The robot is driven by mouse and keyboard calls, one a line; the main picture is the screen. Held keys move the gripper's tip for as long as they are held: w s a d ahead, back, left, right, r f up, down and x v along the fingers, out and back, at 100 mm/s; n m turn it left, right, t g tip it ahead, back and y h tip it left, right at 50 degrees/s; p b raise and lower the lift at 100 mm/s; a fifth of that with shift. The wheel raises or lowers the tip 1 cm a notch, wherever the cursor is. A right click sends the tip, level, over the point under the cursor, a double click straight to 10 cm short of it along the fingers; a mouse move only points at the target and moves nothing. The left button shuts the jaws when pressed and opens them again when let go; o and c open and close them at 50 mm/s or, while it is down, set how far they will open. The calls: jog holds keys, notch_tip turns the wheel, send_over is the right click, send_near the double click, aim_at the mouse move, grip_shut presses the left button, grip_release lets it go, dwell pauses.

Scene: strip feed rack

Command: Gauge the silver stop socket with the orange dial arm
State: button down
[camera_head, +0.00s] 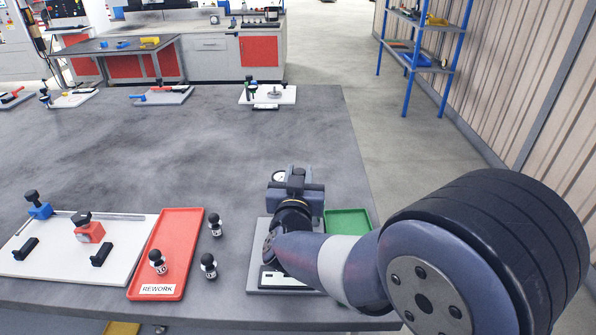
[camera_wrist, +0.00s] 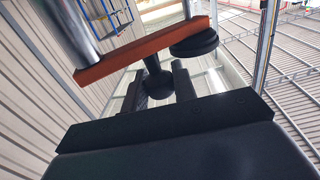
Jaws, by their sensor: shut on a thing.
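In the wrist view the orange dial arm (camera_wrist: 145,52) crosses the upper part as a flat bar, tilted in the picture, beside a silver post (camera_wrist: 75,28). A black ball knob (camera_wrist: 158,82) hangs from the arm on a short stem. My gripper (camera_wrist: 160,88) is shut on this knob, one finger on each side. A black disc (camera_wrist: 194,44) sits at the bar's right end. In the head view my gripper (camera_head: 296,185) is over a grey plate (camera_head: 256,283), beside a round white dial face (camera_head: 279,176). The silver stop socket cannot be made out; my arm hides much of that plate.
A red REWORK tray (camera_head: 180,225) stands left, holding one black-knobbed piece (camera_head: 157,260). Two similar pieces (camera_head: 215,224) (camera_head: 209,266) stand beside it. A white fixture board (camera_head: 35,262) lies further left. A green tray (camera_head: 334,214) is close right of my gripper. The table's middle (camera_head: 190,140) is clear.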

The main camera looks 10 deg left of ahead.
jog(key=shift+w+m+h, duration=0.1)
jog(key=shift+m+h, duration=0.3)
jog(key=shift+h, duration=0.1)
jog(key=shift+r, duration=0.1)
jog(key=c, duration=1.2)
grip_release()
jog(key=s, duration=0.3)
jog(key=s+d, duration=0.1)
jog(key=s, duration=0.6)
jog(key=shift+s+d, duration=0.15)
jog(key=shift+s, duration=0.2)
jog(key=shift+c, duration=0.2)
